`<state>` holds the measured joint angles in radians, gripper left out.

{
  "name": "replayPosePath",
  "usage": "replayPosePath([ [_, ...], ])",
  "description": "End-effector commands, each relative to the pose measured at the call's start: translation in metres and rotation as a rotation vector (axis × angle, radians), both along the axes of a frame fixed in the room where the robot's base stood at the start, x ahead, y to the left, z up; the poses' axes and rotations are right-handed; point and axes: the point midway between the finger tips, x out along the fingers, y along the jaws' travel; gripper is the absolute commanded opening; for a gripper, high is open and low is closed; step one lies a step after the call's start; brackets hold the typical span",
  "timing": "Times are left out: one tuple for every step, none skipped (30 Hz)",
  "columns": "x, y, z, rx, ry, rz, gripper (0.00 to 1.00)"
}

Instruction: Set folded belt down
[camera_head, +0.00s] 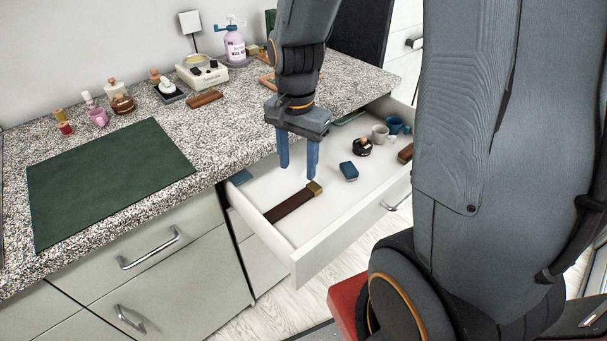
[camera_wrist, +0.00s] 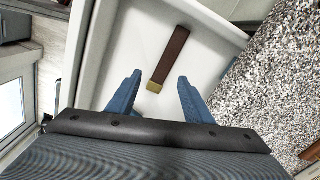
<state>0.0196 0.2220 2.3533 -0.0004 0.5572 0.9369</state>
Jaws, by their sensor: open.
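The folded belt (camera_head: 292,204) is a dark brown strip with a brass-coloured end. It lies flat on the white floor of the open drawer (camera_head: 330,222), near the drawer's front left part. In the wrist view the belt (camera_wrist: 173,55) lies beyond the fingertips, its brass end toward me. My gripper (camera_head: 298,174) points down above the drawer, its two blue fingers apart with nothing between them. In the wrist view the gripper (camera_wrist: 160,80) shows the same wide gap, with the belt's brass end between and below the fingers.
The drawer also holds a blue block (camera_head: 348,171), a dark round item (camera_head: 362,147), a pale mug (camera_head: 380,134), a blue mug (camera_head: 397,124) and a brown block (camera_head: 406,153). A green mat (camera_head: 110,175) lies on the speckled counter. Jars and bottles stand behind it.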

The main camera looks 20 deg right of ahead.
Motion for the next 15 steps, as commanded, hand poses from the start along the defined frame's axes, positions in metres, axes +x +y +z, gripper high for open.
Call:
replayPosePath([
  [-0.01, 0.002, 0.004, 0.0, -0.006, 0.106, 0.46],
  [-0.016, 0.002, 0.005, -0.002, -0.008, 0.18, 0.46],
  [-0.024, 0.003, 0.007, -0.004, -0.012, 0.279, 0.46],
  [-0.029, 0.004, 0.009, -0.005, -0.014, 0.352, 0.46],
  [-0.035, 0.005, 0.01, -0.007, -0.017, 0.424, 0.46],
  [-0.042, 0.005, 0.011, -0.01, -0.021, 0.516, 0.46],
  [-0.047, 0.006, 0.012, -0.011, -0.022, 0.58, 0.46],
  [-0.052, 0.006, 0.013, -0.013, -0.024, 0.64, 0.46],
  [-0.058, 0.007, 0.013, -0.015, -0.027, 0.713, 0.46],
  [-0.061, 0.007, 0.014, -0.017, -0.028, 0.762, 0.46],
  [-0.065, 0.008, 0.014, -0.019, -0.029, 0.805, 0.46],
  [-0.068, 0.008, 0.015, -0.019, -0.03, 0.854, 0.46],
  [-0.07, 0.008, 0.015, -0.021, -0.031, 0.885, 0.46],
  [-0.072, 0.008, 0.015, -0.022, -0.032, 0.909, 0.46],
  [-0.074, 0.009, 0.015, -0.022, -0.032, 0.933, 0.46],
])
